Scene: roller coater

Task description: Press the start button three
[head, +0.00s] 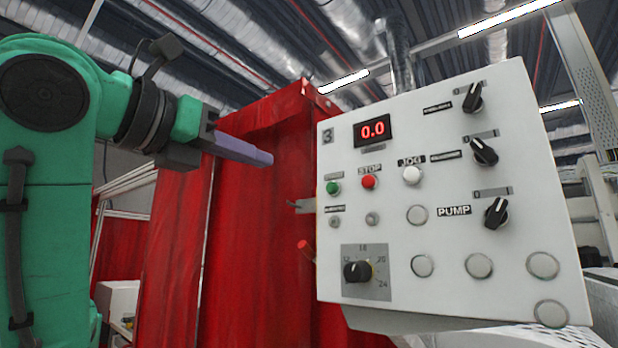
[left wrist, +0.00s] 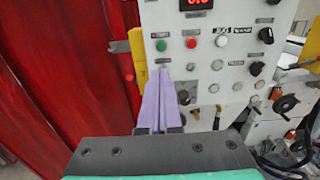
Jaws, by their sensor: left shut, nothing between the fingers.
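A white control panel (head: 390,235) marked 3 stands at the right in the head view. Its green button (head: 333,187) is at the upper left, left of the red button (head: 369,181) labelled STOP; the green button's own label is too small to read. The green button (left wrist: 161,45) also shows in the left wrist view, just beyond my fingertips. My left gripper (head: 266,159) is shut and empty, with purple fingers pointing toward the panel. It is left of the green button and slightly higher in the head view, apparently apart from it. My right gripper is not in view.
A white JOG button (head: 412,175), a red 0.0 display (head: 373,131) and black knobs (head: 496,212) are on the same panel. A red curtain-like wall (head: 240,230) stands behind my left gripper. A small red-tipped lever (head: 305,246) juts out by the panel's left edge.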

